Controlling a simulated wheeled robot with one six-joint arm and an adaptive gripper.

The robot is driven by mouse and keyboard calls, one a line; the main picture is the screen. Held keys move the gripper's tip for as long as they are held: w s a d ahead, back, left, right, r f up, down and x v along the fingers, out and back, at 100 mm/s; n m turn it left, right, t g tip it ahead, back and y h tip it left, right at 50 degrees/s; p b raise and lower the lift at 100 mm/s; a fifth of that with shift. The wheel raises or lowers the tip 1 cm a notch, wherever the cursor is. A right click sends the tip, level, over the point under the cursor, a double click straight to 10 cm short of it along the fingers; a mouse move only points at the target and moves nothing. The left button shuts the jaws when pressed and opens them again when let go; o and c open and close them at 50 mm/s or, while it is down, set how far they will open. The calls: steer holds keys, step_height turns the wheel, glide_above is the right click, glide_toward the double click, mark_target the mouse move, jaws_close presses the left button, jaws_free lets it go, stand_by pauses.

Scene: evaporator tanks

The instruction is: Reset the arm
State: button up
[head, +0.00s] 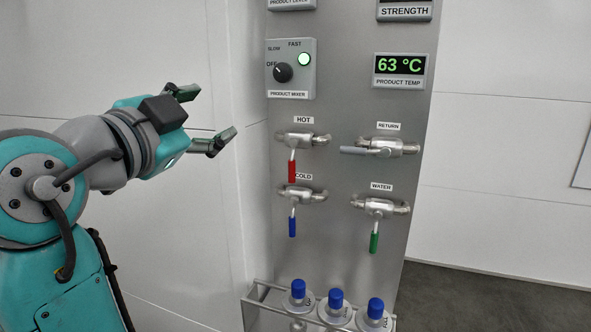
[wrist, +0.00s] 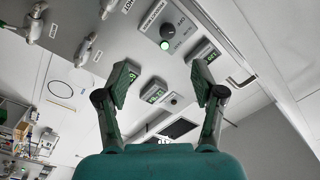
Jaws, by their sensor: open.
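My gripper (head: 206,118) is on my teal and grey arm at the left of the head view. It is open and empty, its two fingers spread apart and pointing right toward the steel panel (head: 345,110). It touches nothing that I can see. In the wrist view the spread fingers of my gripper (wrist: 165,88) show with nothing between them close by. The panel with its mixer box and displays lies beyond them, seen at a tilt.
The panel carries valves with a red HOT handle (head: 292,165), grey RETURN handle (head: 366,151), blue COLD handle (head: 292,227) and green WATER handle (head: 374,242). The mixer box (head: 291,69) has a lit green lamp. Blue-capped bottles (head: 336,299) stand in a rack below.

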steer(key=w+d+f+n+y, duration=0.1)
steer(key=w+d+f+n, duration=0.15)
steer(key=f, duration=0.65)
steer(key=w+d+f+n+t+y, duration=0.1)
steer(key=f+n+y, duration=0.15)
steer(key=f, duration=0.65)
steer(key=w+d+f+n, duration=0.2)
steer(key=f+n, duration=0.2)
steer(key=f, duration=0.5)
steer(key=s+d+f+n+g+y, duration=0.1)
steer(key=s+d+f+n+y, duration=0.3)
steer(key=f, duration=0.6)
steer(key=s+d+f+n+h, duration=0.1)
steer(key=s+d+f, duration=0.3)
steer(key=f, duration=0.6)
steer(key=s+d+f+n+g+y, duration=0.1)
steer(key=s+d+f, duration=0.5)
steer(key=s, duration=0.3)
steer(key=s+d+f+g+y, duration=0.1)
steer(key=s+d+f, duration=0.45)
steer(key=s, duration=0.25)
steer(key=s+d+r+m+h, duration=0.1)
steer(key=s+d, duration=0.2)
steer(key=s, duration=0.8)
steer(key=s+d+r+h, duration=0.1)
steer(key=s+d, duration=0.1)
steer(key=s, duration=0.9)
steer(key=shift+d+r+m+g+h, duration=0.35)
steer(key=shift+d+r+m+g, duration=0.05)
